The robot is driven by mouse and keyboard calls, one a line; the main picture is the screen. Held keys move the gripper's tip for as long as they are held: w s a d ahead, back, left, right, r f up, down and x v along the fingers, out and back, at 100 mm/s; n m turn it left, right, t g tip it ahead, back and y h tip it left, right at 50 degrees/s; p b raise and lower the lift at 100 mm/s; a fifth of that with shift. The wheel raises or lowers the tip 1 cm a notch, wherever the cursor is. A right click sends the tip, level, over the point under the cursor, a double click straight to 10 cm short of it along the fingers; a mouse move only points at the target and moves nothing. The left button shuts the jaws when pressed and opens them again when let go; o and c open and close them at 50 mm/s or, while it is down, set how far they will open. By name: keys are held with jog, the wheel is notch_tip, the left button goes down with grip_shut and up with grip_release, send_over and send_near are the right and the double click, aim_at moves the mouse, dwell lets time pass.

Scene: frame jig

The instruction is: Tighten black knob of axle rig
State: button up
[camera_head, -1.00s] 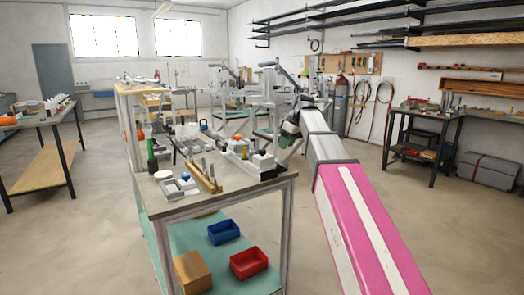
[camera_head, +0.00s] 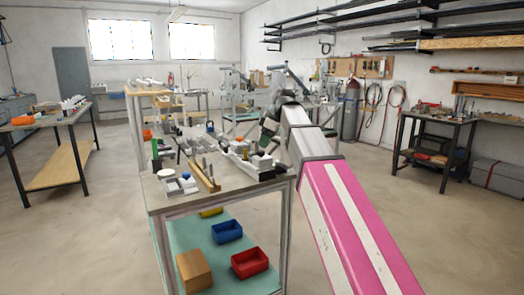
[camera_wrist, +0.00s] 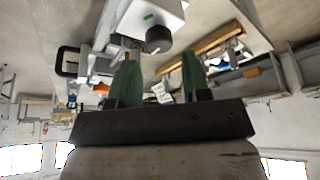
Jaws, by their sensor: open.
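The black knob (camera_wrist: 158,39) shows in the wrist view as a round dark end on a pale block of the axle rig (camera_wrist: 150,14), just beyond my fingertips. My gripper (camera_wrist: 160,62) has two green fingers spread apart, with nothing between them. The knob lies in line with the gap, apart from both fingers. In the head view my gripper (camera_head: 268,130) is over the right side of the workbench, above a pale and black rig (camera_head: 245,157). The knob is too small to make out there.
The workbench (camera_head: 170,203) carries a wooden strip (camera_head: 203,176), small white blocks and other fixtures. Its lower shelf holds a blue bin (camera_head: 227,231), a red bin (camera_head: 251,263) and a wooden box (camera_head: 194,270). Open floor lies right of the bench, before a dark table (camera_head: 436,118).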

aim_at(261, 151)
jog(key=shift+x, duration=2.05)
jog(key=c, duration=0.6)
